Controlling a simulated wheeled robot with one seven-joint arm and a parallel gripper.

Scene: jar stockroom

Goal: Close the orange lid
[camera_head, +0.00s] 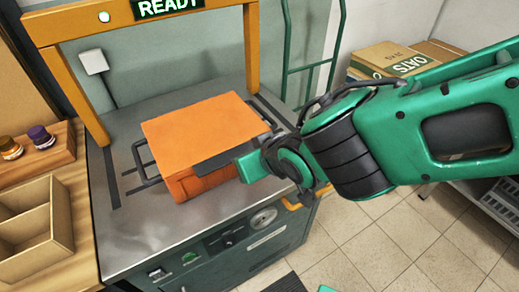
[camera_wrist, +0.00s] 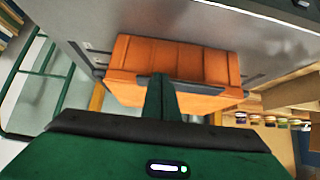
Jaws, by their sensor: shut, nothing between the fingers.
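The orange lid (camera_head: 205,125) lies over an orange box (camera_head: 195,187) on a metal bench top. It looks flat and level; whether it is fully down I cannot tell. A dark strip (camera_head: 220,160) runs along the lid's front edge and also shows in the wrist view (camera_wrist: 205,87). My gripper (camera_head: 243,165) is shut and empty, its green tips at the strip's right end. In the wrist view, the shut fingers (camera_wrist: 160,82) overlap the strip; touching or just short of it, I cannot tell. The arm hides part of the box's right side.
The metal bench (camera_head: 135,240) has an orange frame (camera_head: 80,95) with a READY sign (camera_head: 168,6) over it. Left stand a wooden divided tray (camera_head: 38,225) and small jars (camera_head: 40,137). Cartons (camera_head: 390,62) and a green trolley (camera_head: 310,67) are behind. Tiled floor is right.

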